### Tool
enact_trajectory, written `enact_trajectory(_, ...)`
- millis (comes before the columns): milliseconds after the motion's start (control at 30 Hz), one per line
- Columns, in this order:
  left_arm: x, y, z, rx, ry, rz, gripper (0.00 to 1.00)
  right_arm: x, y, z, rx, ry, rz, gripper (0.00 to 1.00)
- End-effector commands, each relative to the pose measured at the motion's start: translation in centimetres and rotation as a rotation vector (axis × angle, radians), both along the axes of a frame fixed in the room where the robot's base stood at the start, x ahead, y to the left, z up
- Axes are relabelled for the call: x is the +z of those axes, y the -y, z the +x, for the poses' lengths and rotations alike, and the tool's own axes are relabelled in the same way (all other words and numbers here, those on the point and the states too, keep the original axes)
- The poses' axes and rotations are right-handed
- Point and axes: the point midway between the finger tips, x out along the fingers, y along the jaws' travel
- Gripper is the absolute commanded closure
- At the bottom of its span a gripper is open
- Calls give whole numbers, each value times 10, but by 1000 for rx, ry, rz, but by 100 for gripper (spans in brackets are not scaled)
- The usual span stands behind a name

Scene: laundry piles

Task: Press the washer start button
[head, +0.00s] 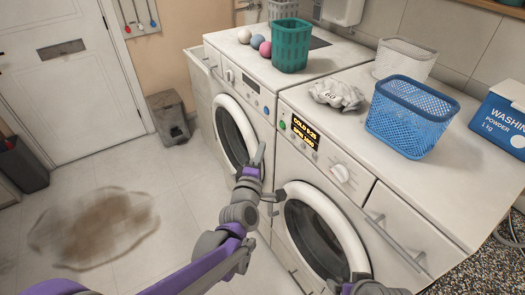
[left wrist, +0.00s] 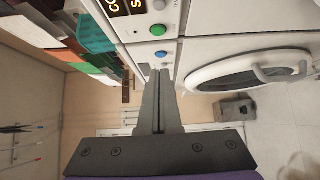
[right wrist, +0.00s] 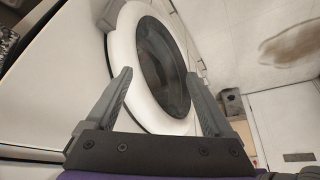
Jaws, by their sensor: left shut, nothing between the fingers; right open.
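The washer (head: 299,200) is the nearer machine, with a lit display (head: 305,131) reading COLD and a spin setting. A round green button (head: 282,125) sits left of the display; it also shows in the left wrist view (left wrist: 158,30). My left gripper (head: 260,152) is shut and empty in front of the machines, below the green button in the head view. Its tips (left wrist: 160,73) appear just below a blue button in the left wrist view; contact cannot be told. My right gripper (right wrist: 159,75) is open and empty, facing a round door.
The second machine (head: 213,95) stands beside the washer with a blue button (head: 266,110). A blue basket (head: 410,115), a grey cloth (head: 336,94) and a green basket (head: 291,46) sit on top. The floor at left is open around a brown stain (head: 95,227).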

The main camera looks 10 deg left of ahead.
Motion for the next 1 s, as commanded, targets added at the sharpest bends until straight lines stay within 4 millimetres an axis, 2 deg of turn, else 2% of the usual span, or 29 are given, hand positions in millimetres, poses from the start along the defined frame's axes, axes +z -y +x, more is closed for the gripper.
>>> enact_trajectory(100, 2, 3, 28, 0, 1, 1, 100, 7, 0, 2, 0, 4, 0, 13)
enact_trajectory(300, 2, 8, 69, 0, 0, 2, 100, 15, 0, 5, 0, 9, 0, 13)
enact_trajectory(400, -1, 23, 76, -2, -1, -2, 100, 7, 0, 2, 0, 4, 0, 13)
enact_trajectory(600, -1, 37, 87, -1, -1, 0, 100, 5, 0, 2, 0, 3, 0, 13)
enact_trajectory(1000, 0, 40, 89, 0, -1, 1, 100, 5, 0, 2, 0, 3, 0, 13)
